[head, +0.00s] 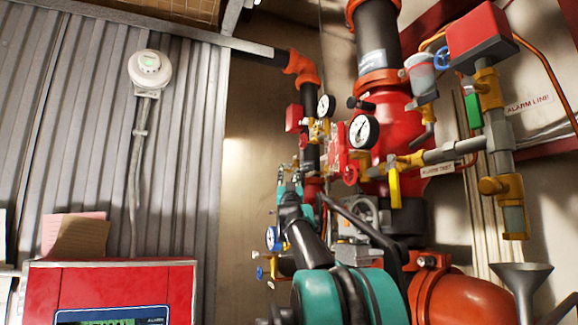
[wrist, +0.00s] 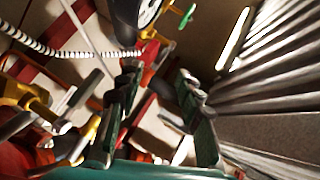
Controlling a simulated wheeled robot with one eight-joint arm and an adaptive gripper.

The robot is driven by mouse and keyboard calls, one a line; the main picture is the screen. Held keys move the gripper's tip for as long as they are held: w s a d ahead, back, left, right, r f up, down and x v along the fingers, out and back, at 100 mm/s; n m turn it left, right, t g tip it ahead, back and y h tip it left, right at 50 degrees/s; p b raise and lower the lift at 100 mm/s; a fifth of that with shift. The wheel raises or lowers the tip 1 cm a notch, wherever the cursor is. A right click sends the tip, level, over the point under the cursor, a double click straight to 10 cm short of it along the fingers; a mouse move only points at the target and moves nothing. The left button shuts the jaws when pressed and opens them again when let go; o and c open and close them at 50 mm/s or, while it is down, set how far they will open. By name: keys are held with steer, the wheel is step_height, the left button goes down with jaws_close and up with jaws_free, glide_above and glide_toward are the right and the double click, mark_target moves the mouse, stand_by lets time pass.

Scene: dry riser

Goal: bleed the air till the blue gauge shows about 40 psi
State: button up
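The blue-rimmed gauge (head: 272,238) is low on the pipework in the head view, left of my arm. Its dial is too small and angled for me to read. A small blue handle (head: 260,273) sits below it. My gripper (head: 293,190) reaches up among the small pipes, above the blue gauge. In the wrist view its two dark fingers (wrist: 158,90) stand apart, and I see nothing held between them. A white-faced gauge (wrist: 148,12), cut off by the top edge, lies beyond the fingertips. A red part and a green handle (wrist: 187,17) are near it.
Two white gauges, one larger (head: 363,131) and one smaller (head: 326,105), stand right of my gripper. A yellow lever (head: 394,187) and thick red pipe are further right. A red panel (head: 115,283) stands lower left. Corrugated wall (head: 75,130) fills the left.

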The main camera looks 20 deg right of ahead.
mark_target(289, 166)
steer(key=x, duration=0.7)
steer(key=shift+r, duration=0.1)
jaws_close()
